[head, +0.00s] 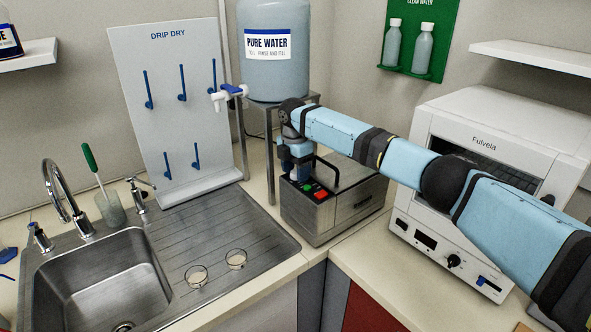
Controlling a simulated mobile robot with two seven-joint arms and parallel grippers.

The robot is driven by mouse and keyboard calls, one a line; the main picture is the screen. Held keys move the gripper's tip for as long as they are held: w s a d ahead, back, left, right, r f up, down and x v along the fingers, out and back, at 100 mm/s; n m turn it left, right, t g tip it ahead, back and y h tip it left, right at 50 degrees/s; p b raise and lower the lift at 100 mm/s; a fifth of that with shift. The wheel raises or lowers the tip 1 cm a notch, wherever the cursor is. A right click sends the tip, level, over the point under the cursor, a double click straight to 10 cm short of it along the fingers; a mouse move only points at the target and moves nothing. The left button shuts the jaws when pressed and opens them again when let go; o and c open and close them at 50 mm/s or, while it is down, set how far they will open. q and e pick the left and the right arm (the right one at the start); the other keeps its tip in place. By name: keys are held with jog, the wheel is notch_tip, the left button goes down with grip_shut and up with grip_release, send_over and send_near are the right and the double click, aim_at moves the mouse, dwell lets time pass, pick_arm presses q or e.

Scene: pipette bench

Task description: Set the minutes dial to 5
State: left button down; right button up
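A steel box-shaped device (350,206) with a black handle stands right of the sink. Its front panel has a green button (308,187), a red button (320,194) and a small blue part at the gripper. My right gripper (299,178) points down at the far left end of this panel. Its fingertips are small and partly hidden, so I cannot tell if they are open or shut, or touching a dial. No minutes marking is readable. A white machine labelled Fulvela (490,140) has a black knob (453,261). My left gripper is not in view.
A drip rack (175,110) and a water tank (275,75) on a metal stand are behind. My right arm spans across the Fulvela machine. Bare counter (385,290) lies in front.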

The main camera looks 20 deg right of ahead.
jog(key=c, duration=0.9)
jog(key=shift+r+m+p, duration=0.15)
jog(key=shift+m+p, duration=0.35)
jog(key=shift+p, duration=0.5)
jog(key=shift+m+p, duration=1)
jog(key=shift+p, duration=0.25)
jog(key=shift+m+p, duration=1.1)
jog(key=shift+m, duration=0.1)
jog(key=shift+m+p, duration=0.3)
jog(key=shift+m, duration=0.1)
jog(key=shift+f, duration=0.2)
jog(key=o, duration=0.7)
jog(key=shift+o, duration=1.1)
jog(key=shift+r, duration=0.1)
